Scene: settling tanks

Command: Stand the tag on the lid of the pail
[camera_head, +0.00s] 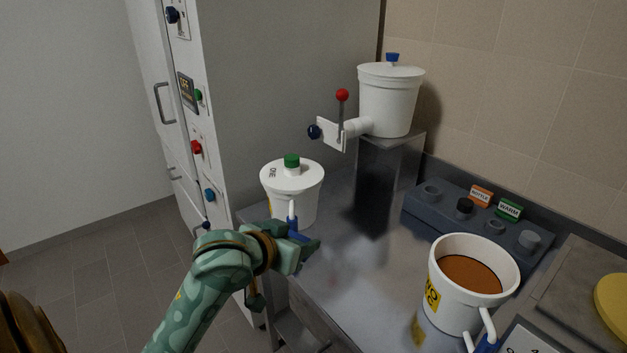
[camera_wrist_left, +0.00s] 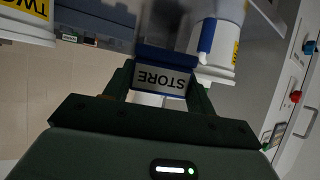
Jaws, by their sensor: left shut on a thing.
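My left gripper (camera_head: 296,243) is shut on a small tag (camera_wrist_left: 160,78). In the left wrist view the tag has a white face reading STORE, upside down in the picture, and a blue edge. The tag is mostly hidden by the fingers in the head view. The lidded white pail (camera_head: 290,206) stands on the steel bench, just beyond the gripper. Its white lid (camera_head: 309,176) is marked ONE and has a green knob in the middle. The gripper is in front of the pail and lower than the lid. My right gripper is not in view.
An open pail (camera_head: 450,302) of brown liquid stands at the right. A white tank (camera_head: 388,105) with a red-knobbed lever stands on a steel stand behind. A dark block (camera_head: 425,212) bears several knobs and two small signs. A tall cabinet (camera_head: 270,70) borders the left.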

